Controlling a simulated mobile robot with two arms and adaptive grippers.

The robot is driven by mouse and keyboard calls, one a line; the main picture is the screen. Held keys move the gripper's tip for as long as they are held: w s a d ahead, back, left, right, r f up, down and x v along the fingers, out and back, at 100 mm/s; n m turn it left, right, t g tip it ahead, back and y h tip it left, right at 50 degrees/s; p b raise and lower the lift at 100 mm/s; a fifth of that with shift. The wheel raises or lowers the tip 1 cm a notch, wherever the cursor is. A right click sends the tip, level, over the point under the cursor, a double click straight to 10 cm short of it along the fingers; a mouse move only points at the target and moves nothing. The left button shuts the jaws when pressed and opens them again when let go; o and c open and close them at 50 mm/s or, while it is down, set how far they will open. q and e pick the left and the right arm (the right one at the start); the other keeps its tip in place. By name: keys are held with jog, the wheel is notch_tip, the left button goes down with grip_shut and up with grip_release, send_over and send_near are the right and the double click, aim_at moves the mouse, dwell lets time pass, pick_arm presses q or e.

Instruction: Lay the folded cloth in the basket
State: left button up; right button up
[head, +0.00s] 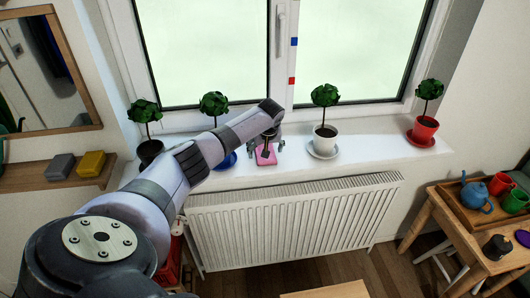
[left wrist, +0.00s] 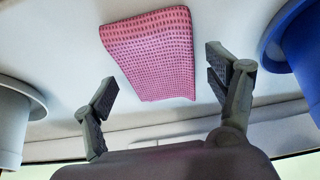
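The folded cloth (head: 264,160) is pink and lies flat on the white window sill, between the blue pot and the white pot. In the left wrist view the cloth (left wrist: 150,50) shows a woven check pattern. My left gripper (head: 268,146) is over the cloth, its fingers spread and empty. In the left wrist view the left gripper (left wrist: 163,78) has one finger to each side of the cloth, apart from it. I cannot make out a basket for certain; a red object (head: 170,268) low at the left is mostly hidden by my arm. My right gripper is out of view.
The blue pot (head: 228,161) and white pot (head: 325,140) stand on either side of the cloth, close to the gripper. A red pot (head: 424,131) is farther right. Below the sill is a radiator (head: 300,225). A tray table (head: 455,222) is at right.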

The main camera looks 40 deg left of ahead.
pick_arm(q)
jog(key=c, duration=0.7)
